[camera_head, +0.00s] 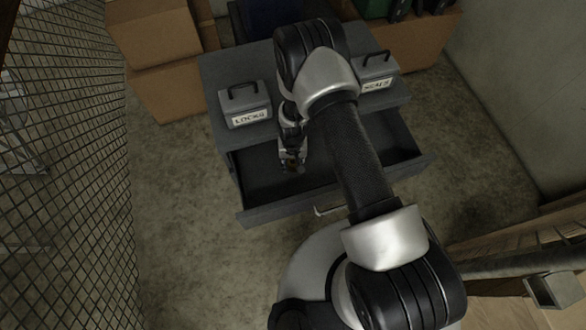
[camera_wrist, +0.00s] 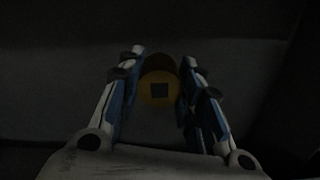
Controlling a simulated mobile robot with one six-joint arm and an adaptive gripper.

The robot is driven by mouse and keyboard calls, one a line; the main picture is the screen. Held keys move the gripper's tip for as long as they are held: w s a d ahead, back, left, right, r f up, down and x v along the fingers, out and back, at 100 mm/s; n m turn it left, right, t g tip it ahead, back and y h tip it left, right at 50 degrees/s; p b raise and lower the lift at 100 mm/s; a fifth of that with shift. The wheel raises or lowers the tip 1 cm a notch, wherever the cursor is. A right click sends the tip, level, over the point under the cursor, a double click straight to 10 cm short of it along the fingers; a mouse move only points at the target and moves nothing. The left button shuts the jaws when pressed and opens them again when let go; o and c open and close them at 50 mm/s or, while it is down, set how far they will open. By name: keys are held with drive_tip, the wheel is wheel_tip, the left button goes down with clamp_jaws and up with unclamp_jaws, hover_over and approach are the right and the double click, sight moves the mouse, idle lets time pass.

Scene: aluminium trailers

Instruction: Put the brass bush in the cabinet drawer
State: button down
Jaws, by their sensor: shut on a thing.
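The brass bush (camera_wrist: 158,88) shows in the wrist view as a yellow-brown round piece with a dark square on its end. It sits between the fingers of my gripper (camera_wrist: 160,75), which is shut on it. In the head view my gripper (camera_head: 292,163) points down into the open cabinet drawer (camera_head: 262,180). The drawer is pulled out from the grey cabinet (camera_head: 215,75), and the part that I see looks empty. My arm hides some of the drawer. The wrist view is dark, so the gap between the bush and the drawer floor is hard to tell.
Two grey labelled boxes with handles, one on the left (camera_head: 244,104) and one on the right (camera_head: 377,72), stand on the cabinet top. Cardboard boxes (camera_head: 165,90) are stacked at back left. A wire mesh wall (camera_head: 65,150) runs along the left. Floor left of the drawer is clear.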

sight(293, 168)
drive_tip(key=shift+f+b, duration=0.55)
drive_tip(key=shift+f, duration=1.65)
drive_tip(key=shift+f, duration=0.2)
drive_tip(key=c, duration=1.1)
unclamp_jaws()
drive_tip(key=shift+r, duration=0.1)
